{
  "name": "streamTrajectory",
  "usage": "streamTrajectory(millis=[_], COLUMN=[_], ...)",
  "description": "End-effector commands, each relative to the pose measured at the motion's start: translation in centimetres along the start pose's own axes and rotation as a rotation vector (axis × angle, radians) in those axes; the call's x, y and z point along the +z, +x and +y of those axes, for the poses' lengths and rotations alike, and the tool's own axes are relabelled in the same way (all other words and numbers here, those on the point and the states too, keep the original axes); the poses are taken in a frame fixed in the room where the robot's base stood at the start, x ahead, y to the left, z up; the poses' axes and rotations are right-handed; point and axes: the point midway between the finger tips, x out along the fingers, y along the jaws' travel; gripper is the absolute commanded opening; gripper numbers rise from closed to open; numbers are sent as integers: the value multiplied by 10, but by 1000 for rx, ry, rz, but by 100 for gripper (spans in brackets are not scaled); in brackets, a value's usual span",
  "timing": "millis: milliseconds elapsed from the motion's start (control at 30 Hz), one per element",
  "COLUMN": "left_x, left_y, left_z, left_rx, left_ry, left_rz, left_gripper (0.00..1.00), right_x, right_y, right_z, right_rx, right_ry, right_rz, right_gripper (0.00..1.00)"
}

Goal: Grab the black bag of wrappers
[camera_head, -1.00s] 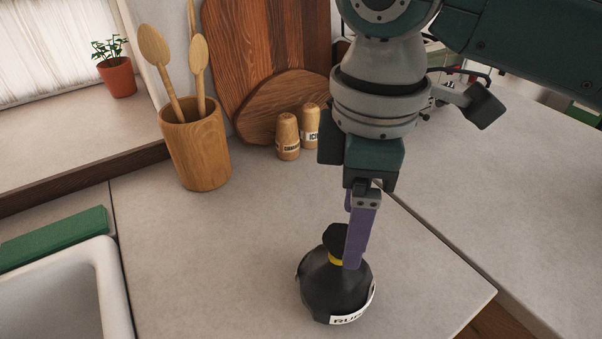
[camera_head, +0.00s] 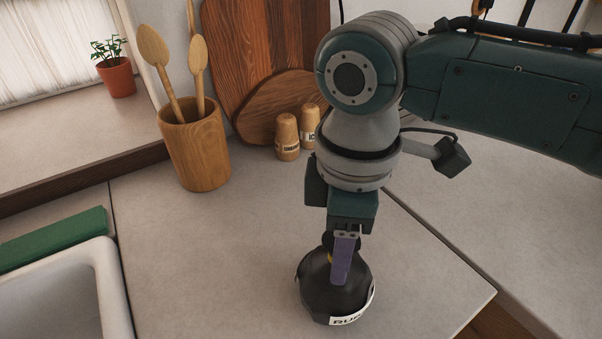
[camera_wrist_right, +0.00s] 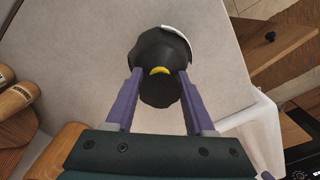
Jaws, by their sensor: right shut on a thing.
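The black bag (camera_head: 318,296) is round, with a gathered neck, a yellow tie and a white label of which "RU" shows. It stands on the counter near the front middle in the head view. My right gripper (camera_head: 338,282) comes down over it from above, and its purple fingers are shut on the bag's neck. In the right wrist view the bag (camera_wrist_right: 160,48) sits between the two fingertips (camera_wrist_right: 158,73), one on each side of the neck and yellow tie. The arm hides most of the bag's top in the head view. My left gripper is not in view.
A wooden utensil pot (camera_head: 195,150) with spoons and two wooden shakers (camera_head: 287,137) (camera_head: 310,126) stand behind, before wooden boards (camera_head: 275,45). A white sink (camera_head: 60,295) and green sponge-like block (camera_head: 55,236) are at left. The counter around the bag is clear.

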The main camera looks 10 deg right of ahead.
Motion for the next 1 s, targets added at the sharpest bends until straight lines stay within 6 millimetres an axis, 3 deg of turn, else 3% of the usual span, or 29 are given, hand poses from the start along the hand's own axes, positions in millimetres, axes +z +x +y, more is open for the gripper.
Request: streamTrajectory(millis=[33, 300, 1000], left_x=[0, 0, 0], left_y=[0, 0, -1], left_z=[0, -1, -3], left_rx=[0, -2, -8], left_ry=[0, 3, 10], left_rz=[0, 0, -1], left_gripper=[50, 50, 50], right_x=[0, 0, -1], right_y=[0, 0, -6], right_z=[0, 0, 1], right_rx=[0, 0, 1], right_ry=[0, 0, -1], right_rz=[0, 0, 2], right_gripper=[27, 0, 0])
